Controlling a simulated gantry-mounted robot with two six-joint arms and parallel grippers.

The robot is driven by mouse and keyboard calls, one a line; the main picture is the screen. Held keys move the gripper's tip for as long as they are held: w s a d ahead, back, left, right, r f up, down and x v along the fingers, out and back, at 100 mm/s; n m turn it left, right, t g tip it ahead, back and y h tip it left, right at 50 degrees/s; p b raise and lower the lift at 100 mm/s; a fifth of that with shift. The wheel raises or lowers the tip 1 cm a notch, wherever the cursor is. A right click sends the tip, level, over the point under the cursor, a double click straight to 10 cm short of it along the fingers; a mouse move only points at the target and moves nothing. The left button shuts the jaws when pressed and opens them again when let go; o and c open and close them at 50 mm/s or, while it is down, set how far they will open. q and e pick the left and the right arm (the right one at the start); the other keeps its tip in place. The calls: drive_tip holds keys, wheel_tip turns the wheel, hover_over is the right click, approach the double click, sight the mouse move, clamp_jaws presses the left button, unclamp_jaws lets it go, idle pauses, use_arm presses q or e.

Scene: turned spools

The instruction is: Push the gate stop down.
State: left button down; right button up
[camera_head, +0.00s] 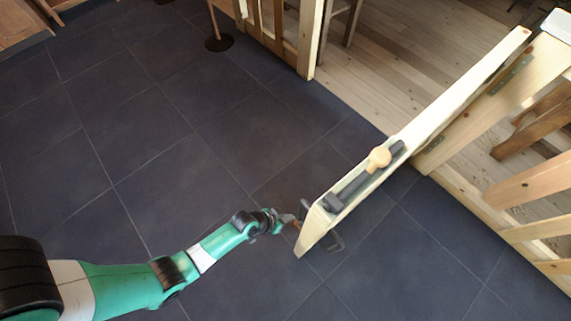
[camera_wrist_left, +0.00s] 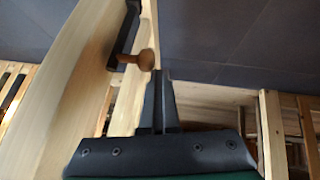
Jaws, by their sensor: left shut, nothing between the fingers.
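The pale wooden gate (camera_head: 420,115) stands swung out over the dark floor. A dark bar with a light wooden knob (camera_head: 379,157) lies along its upper side. Dark bent metal (camera_head: 336,243) shows at its free end; I cannot tell for sure which part is the stop. My left gripper (camera_head: 287,219) is beside that end, close to a small brown piece (camera_head: 297,224). In the left wrist view, my left gripper's fingers (camera_wrist_left: 160,76) are shut and empty. Their tips are close to a brown knob (camera_wrist_left: 143,59) on a dark bar (camera_wrist_left: 124,38); contact is unclear. My right gripper is out of view.
The gate hangs by dark hinges on a wooden fence (camera_head: 530,195) at the right. Another fence post (camera_head: 309,40) stands across the opening, with pale floorboards (camera_head: 385,75) beyond. The dark tiled floor (camera_head: 150,120) at left is mostly clear.

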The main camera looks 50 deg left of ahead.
use_arm(q)
drive_tip(key=w+r+p+v, duration=0.1)
drive_tip(key=w+p+v, duration=0.1)
drive_tip(key=p+v, duration=0.8)
drive_tip(key=v, duration=0.3)
drive_tip(key=shift+r, duration=0.25)
drive_tip(key=shift+w, duration=0.15)
